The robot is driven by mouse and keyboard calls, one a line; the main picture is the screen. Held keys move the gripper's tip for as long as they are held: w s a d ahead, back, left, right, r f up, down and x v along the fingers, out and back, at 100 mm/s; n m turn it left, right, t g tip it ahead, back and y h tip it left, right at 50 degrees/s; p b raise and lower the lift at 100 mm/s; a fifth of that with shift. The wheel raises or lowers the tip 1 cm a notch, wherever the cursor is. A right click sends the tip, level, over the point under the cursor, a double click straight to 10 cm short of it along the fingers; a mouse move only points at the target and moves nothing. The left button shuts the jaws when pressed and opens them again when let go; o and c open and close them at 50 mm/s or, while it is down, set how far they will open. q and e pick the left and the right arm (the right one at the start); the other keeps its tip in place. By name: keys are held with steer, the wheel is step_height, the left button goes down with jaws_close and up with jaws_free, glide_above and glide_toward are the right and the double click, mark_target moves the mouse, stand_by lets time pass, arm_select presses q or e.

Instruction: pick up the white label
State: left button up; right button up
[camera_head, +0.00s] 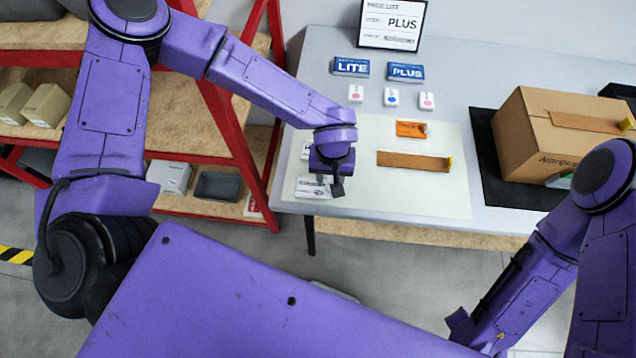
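A flat white piece with dark print, which looks like the white label (308,190), lies at the left edge of the pale mat (445,195). My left gripper (328,188) points down right over it and covers part of it. The gap between its fingers is too small to read, and I cannot tell whether they touch the label. Another small white printed piece (305,152) shows partly behind the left wrist. My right arm is at the lower right, and its gripper is not visible.
An orange piece (410,129) and a brown strip (413,161) lie on the mat. Behind are small white boxes (390,97), blue LITE (351,67) and PLUS (405,72) boxes and a sign (391,24). A cardboard box (540,135) stands right; a red-framed shelf (225,120) stands left.

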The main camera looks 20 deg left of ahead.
arm_select(q)
step_height(320, 180, down, 2)
steer(key=shift+f, duration=0.2)
jaws_close()
steer(key=shift+r, duration=0.1)
